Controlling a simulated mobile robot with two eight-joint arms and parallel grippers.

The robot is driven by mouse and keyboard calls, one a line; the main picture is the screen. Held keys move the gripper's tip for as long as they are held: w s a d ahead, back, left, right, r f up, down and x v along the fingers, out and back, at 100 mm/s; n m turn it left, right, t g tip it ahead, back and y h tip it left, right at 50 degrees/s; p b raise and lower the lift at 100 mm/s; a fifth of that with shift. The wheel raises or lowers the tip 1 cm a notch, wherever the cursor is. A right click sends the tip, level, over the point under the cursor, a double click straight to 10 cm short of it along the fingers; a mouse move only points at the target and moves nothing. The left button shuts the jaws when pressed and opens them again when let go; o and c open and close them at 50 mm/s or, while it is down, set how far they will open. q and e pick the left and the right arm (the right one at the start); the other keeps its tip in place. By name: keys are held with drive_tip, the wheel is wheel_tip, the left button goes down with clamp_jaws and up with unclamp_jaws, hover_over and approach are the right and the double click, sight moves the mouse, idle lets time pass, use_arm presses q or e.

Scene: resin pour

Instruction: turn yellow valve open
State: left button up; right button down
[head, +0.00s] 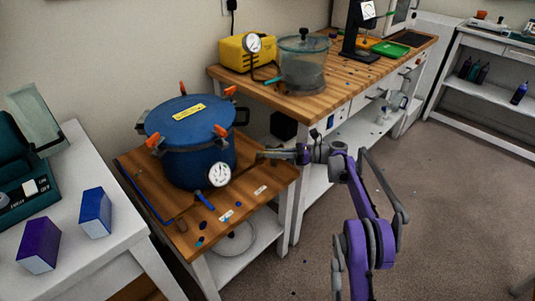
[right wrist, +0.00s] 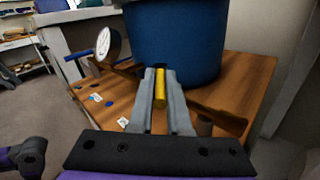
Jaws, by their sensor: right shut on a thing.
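The blue pressure pot (head: 195,140) with orange lid clamps stands on a small wooden-topped table. My right gripper (head: 268,154) reaches in from the right to the pot's right side, low down. In the right wrist view, the yellow valve handle (right wrist: 160,88) is a short yellow bar between the two grey fingers, in front of the blue pot (right wrist: 175,45). The fingers are shut on it. The valve is hidden or too small to make out in the head view. My left gripper is not in view.
A pressure gauge (head: 219,174) and a blue-handled lever (head: 204,199) are on the pot's front. Small bits lie on the wooden table top (head: 262,176). A workbench (head: 330,88) behind holds a yellow pump (head: 240,54) and clear chamber (head: 303,66). Floor at right is clear.

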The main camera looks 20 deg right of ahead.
idle(0.5)
drive_tip(key=c, duration=0.9)
unclamp_jaws()
drive_tip(key=shift+o, duration=0.2)
drive_tip(key=p+v, duration=0.1)
drive_tip(key=v, duration=1)
drive_tip(key=shift+w, duration=0.15)
